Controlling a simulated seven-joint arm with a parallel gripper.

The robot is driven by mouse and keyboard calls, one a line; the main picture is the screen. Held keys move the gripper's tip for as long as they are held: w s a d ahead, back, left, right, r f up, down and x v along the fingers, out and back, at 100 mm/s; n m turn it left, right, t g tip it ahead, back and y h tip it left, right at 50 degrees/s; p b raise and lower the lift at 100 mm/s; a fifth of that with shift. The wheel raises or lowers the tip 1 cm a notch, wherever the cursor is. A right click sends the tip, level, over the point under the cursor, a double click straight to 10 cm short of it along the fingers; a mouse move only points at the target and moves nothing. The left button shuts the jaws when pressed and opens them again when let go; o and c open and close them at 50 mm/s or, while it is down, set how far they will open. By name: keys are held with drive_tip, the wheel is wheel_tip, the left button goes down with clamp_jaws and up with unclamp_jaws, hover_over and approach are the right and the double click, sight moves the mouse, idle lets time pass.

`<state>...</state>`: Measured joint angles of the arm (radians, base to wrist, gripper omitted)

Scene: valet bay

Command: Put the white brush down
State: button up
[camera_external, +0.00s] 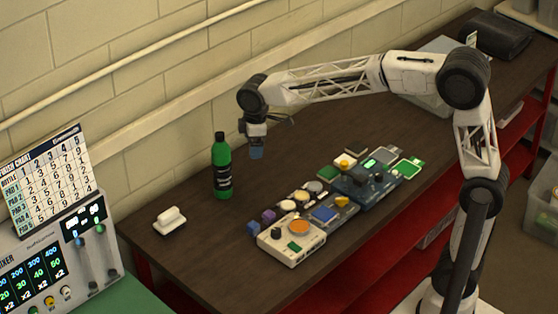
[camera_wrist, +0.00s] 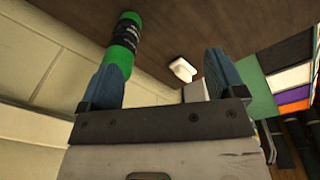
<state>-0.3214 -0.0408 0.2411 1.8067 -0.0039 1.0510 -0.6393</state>
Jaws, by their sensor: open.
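The white brush (camera_external: 170,220) lies on the dark wooden table near its left end, close to the wall side. Its raised handle faces up. In the wrist view the brush (camera_wrist: 183,69) shows small and far off, beyond the gap between my fingers. My gripper (camera_external: 257,152) hangs above the table, to the right of the green bottle and well apart from the brush. In the wrist view its two blue fingers (camera_wrist: 163,75) are spread with nothing held between them.
A green bottle with a black cap (camera_external: 222,168) stands upright between my gripper and the brush. Several control boxes, one with an orange disc (camera_external: 300,227), and small coloured blocks fill the table's middle. A mixer panel (camera_external: 75,262) stands at the left. Table around the brush is clear.

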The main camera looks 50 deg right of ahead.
drive_tip(key=s+d+r+m, duration=0.2)
drive_tip(key=s+d+m, duration=0.1)
drive_tip(key=s+d, duration=0.55)
drive_tip(key=s+d+f+m, duration=0.2)
drive_tip(key=s+d, duration=0.2)
drive_tip(key=s, duration=0.5)
drive_tip(key=s+d+f+m+t, duration=0.1)
drive_tip(key=s+d, duration=0.4)
drive_tip(key=s, duration=0.5)
drive_tip(key=s+d+f+m, duration=0.3)
drive_tip(key=s+d+m, duration=0.2)
drive_tip(key=s, duration=0.4)
drive_tip(key=shift+s+f+t, duration=0.3)
drive_tip(key=shift+s+f, duration=0.05)
drive_tip(key=shift+f, duration=0.05)
